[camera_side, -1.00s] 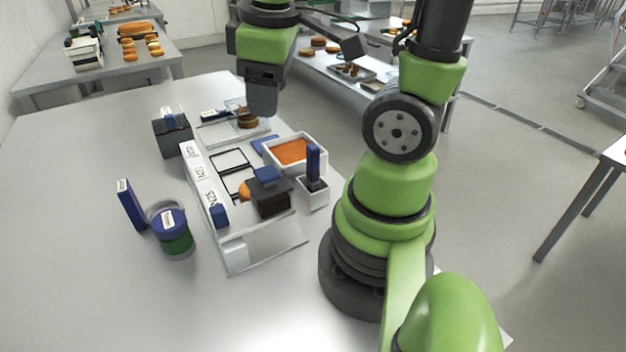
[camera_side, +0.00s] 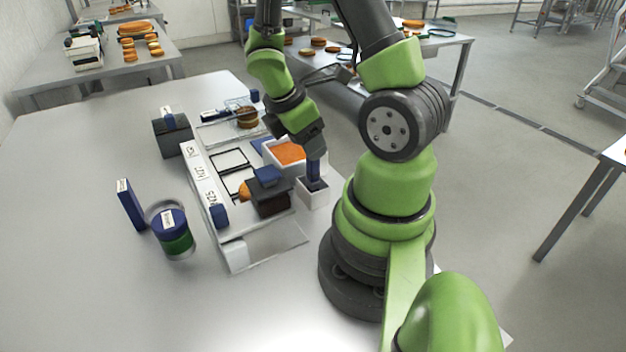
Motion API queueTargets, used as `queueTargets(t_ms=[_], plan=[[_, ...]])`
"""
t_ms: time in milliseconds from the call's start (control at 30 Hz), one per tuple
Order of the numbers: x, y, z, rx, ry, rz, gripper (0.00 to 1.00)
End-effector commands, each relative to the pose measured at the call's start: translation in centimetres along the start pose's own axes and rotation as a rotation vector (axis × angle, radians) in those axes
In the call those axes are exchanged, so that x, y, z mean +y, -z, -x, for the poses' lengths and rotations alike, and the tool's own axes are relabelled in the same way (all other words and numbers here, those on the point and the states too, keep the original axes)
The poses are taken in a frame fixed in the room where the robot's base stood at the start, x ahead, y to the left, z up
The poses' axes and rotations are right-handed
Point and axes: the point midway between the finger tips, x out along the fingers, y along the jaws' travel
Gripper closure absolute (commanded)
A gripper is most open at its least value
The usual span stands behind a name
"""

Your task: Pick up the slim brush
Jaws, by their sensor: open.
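The slim brush (camera_side: 314,172) has a dark blue handle and stands upright in a small white square holder (camera_side: 313,193) at the right side of the work area, near my arm's base. Its lower end is hidden inside the holder. My gripper (camera_side: 312,152) is just above the top of the brush, tilted down toward it. Its jaws are open, though the fingers are small and dark here. I cannot tell whether they are around the handle's top or only over it.
A white tray with orange filling (camera_side: 290,152) sits close behind the holder. A dark block with a blue top (camera_side: 268,190) is to the left. A blue-and-green jar (camera_side: 174,233) and a blue upright slab (camera_side: 130,205) stand further left. The table's front left is clear.

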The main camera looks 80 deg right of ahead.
Motion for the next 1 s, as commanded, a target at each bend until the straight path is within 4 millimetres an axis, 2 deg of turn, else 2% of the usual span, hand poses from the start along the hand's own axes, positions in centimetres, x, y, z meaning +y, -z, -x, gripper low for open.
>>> queueTargets(t_ms=[400, 800, 833, 1000], plan=[[-0.5, 0.1, -4.1, -0.001, 0.004, 0.001, 0.47], [-0.5, 0.1, -4.8, 0.003, 0.002, -0.002, 0.47], [-0.5, 0.1, -4.8, 0.003, 0.002, -0.002, 0.49], [-0.5, 0.1, -4.8, 0.003, 0.002, -0.002, 0.88]])
